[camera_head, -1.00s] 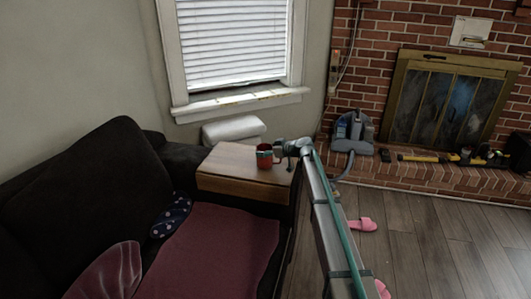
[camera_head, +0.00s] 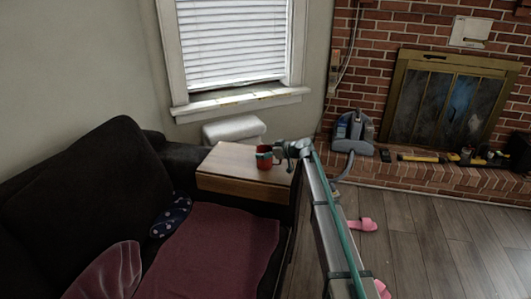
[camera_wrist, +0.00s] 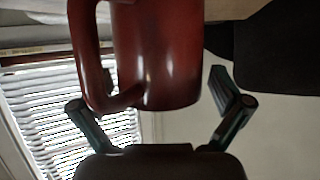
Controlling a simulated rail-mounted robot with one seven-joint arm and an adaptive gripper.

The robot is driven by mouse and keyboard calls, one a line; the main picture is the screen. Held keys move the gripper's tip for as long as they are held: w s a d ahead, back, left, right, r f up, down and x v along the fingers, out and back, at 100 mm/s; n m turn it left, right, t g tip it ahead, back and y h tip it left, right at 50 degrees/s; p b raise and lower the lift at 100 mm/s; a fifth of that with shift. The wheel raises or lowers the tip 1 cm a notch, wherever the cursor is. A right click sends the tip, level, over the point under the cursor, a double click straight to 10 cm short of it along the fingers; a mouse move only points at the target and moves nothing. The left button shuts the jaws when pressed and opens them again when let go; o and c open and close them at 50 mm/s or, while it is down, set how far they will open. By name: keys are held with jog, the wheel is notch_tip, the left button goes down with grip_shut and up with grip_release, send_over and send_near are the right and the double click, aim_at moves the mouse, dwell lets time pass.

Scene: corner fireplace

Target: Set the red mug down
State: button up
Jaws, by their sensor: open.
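The red mug (camera_head: 264,161) is at the right part of the wooden side table (camera_head: 228,158), and it looks upright on the top. In the wrist view the mug (camera_wrist: 165,60) fills the upper middle, with its handle toward the left; part of it is cut off by the frame's top. My gripper (camera_head: 270,153) reaches in from the right at the mug. In the wrist view my gripper (camera_wrist: 160,98) has its two fingers spread to either side of the mug, with a gap visible at the right finger. The mug's contact with the table is not clearly shown.
A dark sofa (camera_head: 85,190) with a maroon blanket (camera_head: 215,245) adjoins the table at the left and front. A window sill (camera_head: 240,103) is behind it. A grey-blue vacuum-like device (camera_head: 352,133) stands by the brick hearth (camera_head: 430,175). Pink slippers (camera_head: 363,224) lie on the floor.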

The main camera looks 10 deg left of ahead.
jog(key=shift+r, duration=0.15)
jog(key=v, duration=1.2)
